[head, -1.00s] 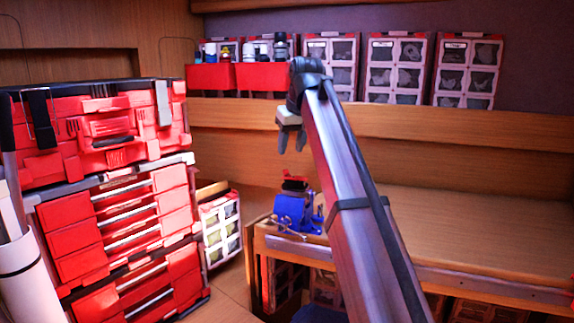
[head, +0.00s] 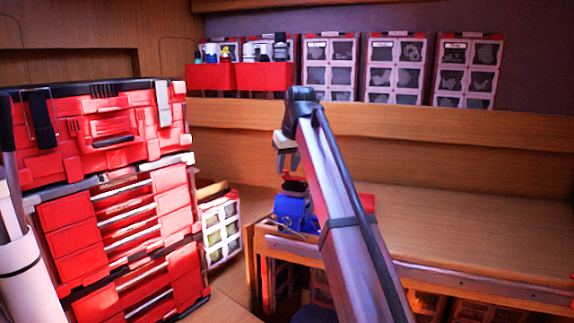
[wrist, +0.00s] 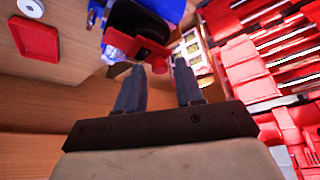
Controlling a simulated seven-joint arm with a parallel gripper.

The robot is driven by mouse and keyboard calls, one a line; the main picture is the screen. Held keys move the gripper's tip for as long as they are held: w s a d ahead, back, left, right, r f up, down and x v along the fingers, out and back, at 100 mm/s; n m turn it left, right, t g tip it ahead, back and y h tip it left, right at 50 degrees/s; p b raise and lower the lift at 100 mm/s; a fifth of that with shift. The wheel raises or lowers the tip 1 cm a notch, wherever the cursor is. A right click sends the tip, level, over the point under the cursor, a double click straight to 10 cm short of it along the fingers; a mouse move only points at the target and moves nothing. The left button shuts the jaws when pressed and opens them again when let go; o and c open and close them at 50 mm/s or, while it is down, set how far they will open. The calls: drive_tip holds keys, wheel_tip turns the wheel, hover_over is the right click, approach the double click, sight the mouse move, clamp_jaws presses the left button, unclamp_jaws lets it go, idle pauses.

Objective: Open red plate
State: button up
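My gripper (head: 288,166) hangs pointing down just above a blue vise-like device (head: 290,211) on the bench corner. In the wrist view my gripper (wrist: 159,66) is open, with its two grey fingers apart and nothing held. A flat red plate-like piece (wrist: 38,39) lies on the bench at upper left in the wrist view. In the head view a red piece (head: 368,203) shows partly behind my arm.
Stacked red toolboxes (head: 115,200) stand at left. A wooden bench (head: 460,230) extends right, mostly clear. Red bins (head: 240,76) and several parts cases (head: 395,68) line the back shelf. Another case (head: 220,230) stands between toolboxes and bench.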

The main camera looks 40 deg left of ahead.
clamp_jaws()
idle(0.3)
drive_tip(key=n, duration=0.1)
drive_tip(key=s+d+n+g, duration=0.1)
drive_tip(key=n, duration=0.1)
drive_tip(key=shift+s, duration=0.1)
drive_tip(key=n+g, duration=0.1)
drive_tip(key=n, duration=0.1)
drive_tip(key=s+d+n, duration=0.1)
drive_tip(key=n, duration=0.1)
drive_tip(key=shift+g, duration=0.4)
drive_tip(key=n, duration=0.1)
drive_tip(key=d+n+g, duration=0.1)
drive_tip(key=n, duration=0.1)
drive_tip(key=shift+s+d, duration=0.2)
drive_tip(key=shift+s+d+n+g+h, duration=0.1)
drive_tip(key=shift+d+n+g+h, duration=0.2)
drive_tip(key=shift+n, duration=0.5)
drive_tip(key=shift+d+n+g+h, duration=0.1)
drive_tip(key=shift+d+n+g, duration=0.25)
drive_tip(key=shift+n, duration=0.45)
